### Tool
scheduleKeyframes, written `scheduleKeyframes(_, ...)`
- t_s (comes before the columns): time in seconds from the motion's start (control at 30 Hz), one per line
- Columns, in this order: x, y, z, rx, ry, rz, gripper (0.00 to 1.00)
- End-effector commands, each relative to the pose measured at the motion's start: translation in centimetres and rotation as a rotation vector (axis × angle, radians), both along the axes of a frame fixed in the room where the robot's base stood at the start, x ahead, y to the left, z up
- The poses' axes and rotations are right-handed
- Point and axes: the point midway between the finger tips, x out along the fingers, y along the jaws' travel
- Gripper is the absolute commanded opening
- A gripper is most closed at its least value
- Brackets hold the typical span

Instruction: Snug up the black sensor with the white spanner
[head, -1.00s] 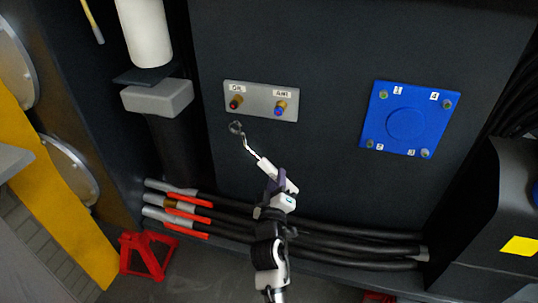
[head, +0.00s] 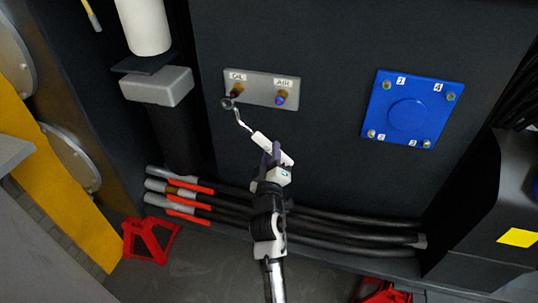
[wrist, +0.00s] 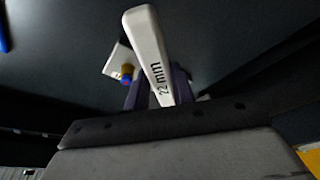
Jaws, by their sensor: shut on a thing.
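My gripper (head: 273,160) is shut on the handle of the white spanner (head: 259,140). In the wrist view, the spanner handle (wrist: 152,57) reads "22 mm" and stands between the purple fingers (wrist: 158,92). The spanner's grey ring end (head: 227,103) points up and left. It lies just below and left of the dark, reddish-brown sensor (head: 237,91) under the OIL label; I cannot tell if they touch. No sensor looks plainly black. A second brass sensor with a blue tip (head: 280,97) sits under the AIR label; a blue-tipped one also shows in the wrist view (wrist: 127,76).
Both sensors sit on a grey plate (head: 260,88) on the dark wall. A blue square cover (head: 409,110) with numbered bolts is to the right. Black hoses (head: 340,231) with red-marked ends run low across the wall. A white cylinder (head: 143,25) stands upper left.

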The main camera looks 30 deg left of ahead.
Motion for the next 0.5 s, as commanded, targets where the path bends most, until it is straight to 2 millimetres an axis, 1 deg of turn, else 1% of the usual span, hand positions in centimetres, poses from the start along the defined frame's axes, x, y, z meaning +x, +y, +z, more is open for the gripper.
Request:
scheduleKeyframes(0.03,0.7,0.1,0.6,0.001,-0.001,-0.003,0.00)
scheduleKeyframes(0.17,2.2,0.5,0.6,0.002,-0.001,-0.002,0.00)
scheduleKeyframes(0.2,2.0,0.5,0.1,0.001,-0.002,0.000,0.00)
scheduleKeyframes(0.5,2.2,0.5,0.1,0.001,-0.001,0.000,0.00)
